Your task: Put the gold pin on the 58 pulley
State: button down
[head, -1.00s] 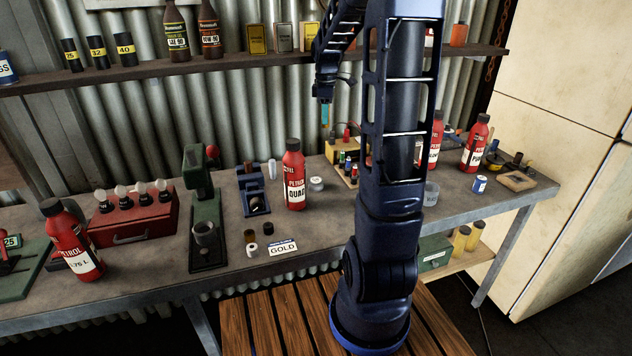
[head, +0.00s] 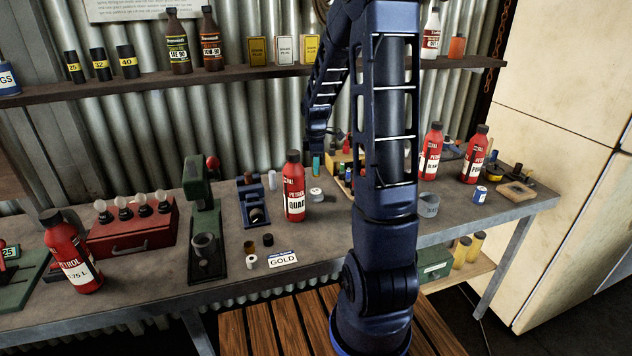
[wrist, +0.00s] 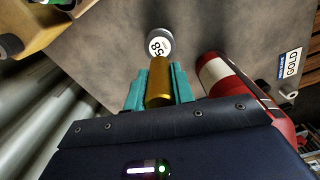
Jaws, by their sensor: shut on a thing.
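My gripper (wrist: 160,88) is shut on the gold pin (wrist: 160,78), which sits between its teal fingers in the wrist view. The 58 pulley (wrist: 160,45) is a small grey round piece with a white top marked 58, just past the pin's far end in that view. The pin looks apart from it, though the height gap is hard to judge. In the head view, the teal fingertips (head: 316,165) hang behind the pulley (head: 317,195), to the right of a red bottle. The pin cannot be made out there.
The red QUAD bottle (head: 294,190) stands close on the left of the pulley. The GOLD card (head: 283,259) lies near the front edge beside small cylinders. The bench in front of the pulley is clear.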

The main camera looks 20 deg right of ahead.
jog(key=shift+f, duration=3.25)
jog(key=shift+f, duration=0.1)
jog(key=c, duration=1.2)
grip_release()
notch_tip(320, 180, up, 12)
jog(key=shift+r, duration=0.2)
jog(key=shift+s+a+r+m+t, duration=0.65)
jog(key=shift+s+r+m, duration=1.6)
jog(key=shift+s, duration=2.35)
jog(key=shift+s+a+r+m+t, duration=0.35)
jog(key=shift+s+r+m+t, duration=0.55)
jog(key=shift+s+r+m, duration=2.55)
jog(key=shift+s+a+r+m+t, duration=0.6)
jog(key=shift+s+m, duration=1.2)
jog(key=shift+s, duration=3.95)
